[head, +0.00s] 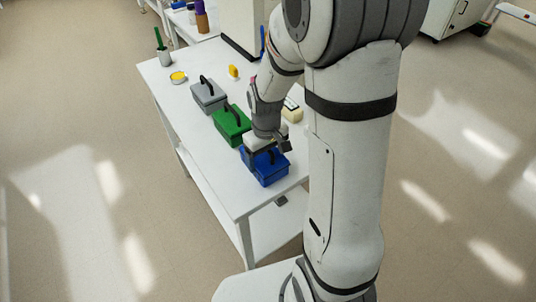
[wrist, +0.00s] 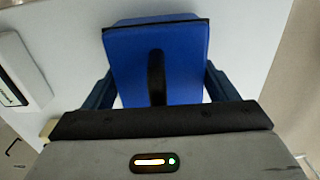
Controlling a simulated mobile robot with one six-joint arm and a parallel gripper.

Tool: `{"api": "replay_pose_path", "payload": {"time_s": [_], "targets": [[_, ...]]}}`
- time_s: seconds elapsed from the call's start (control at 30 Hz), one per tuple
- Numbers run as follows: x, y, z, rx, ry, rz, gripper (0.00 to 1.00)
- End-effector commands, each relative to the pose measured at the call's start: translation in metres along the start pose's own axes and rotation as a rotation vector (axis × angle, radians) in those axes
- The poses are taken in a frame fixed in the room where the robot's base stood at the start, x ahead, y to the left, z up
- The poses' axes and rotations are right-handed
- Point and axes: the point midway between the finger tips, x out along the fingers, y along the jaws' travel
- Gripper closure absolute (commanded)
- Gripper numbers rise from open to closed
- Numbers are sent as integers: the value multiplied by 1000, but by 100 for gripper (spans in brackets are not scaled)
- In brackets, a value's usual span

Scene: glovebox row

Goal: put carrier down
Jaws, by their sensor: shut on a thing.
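The blue carrier (head: 266,169) is a box with a dark handle at the near end of the white table. In the wrist view the blue carrier (wrist: 185,55) lies below my gripper, its black handle (wrist: 156,75) running between the two fingers. The fingers also show in the wrist view (wrist: 160,90) on either side of the carrier. The carrier looks upright and at or very near the table top; I cannot tell whether its base touches.
A green carrier (head: 232,124) stands just behind the blue one, and a grey carrier (head: 208,96) behind that. A pale box (head: 292,112) is to the right. A yellow dish (head: 178,77) and a pen cup (head: 164,57) stand at the far left. The table's near corner (head: 240,208) is bare.

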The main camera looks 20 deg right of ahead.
Motion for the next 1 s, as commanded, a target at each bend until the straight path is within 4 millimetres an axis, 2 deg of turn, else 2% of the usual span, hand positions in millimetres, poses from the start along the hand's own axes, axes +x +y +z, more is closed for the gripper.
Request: {"api": "replay_pose_path", "payload": {"time_s": [0.27,0.3,0.53,0.87,1.0], "targets": [[3,0,0,1,1,0,56],[3,0,0,1,0,0,19],[2,0,0,1,0,0,0],[-4,1,0,2,2,1,0],[-27,1,-1,2,6,2,0]]}}
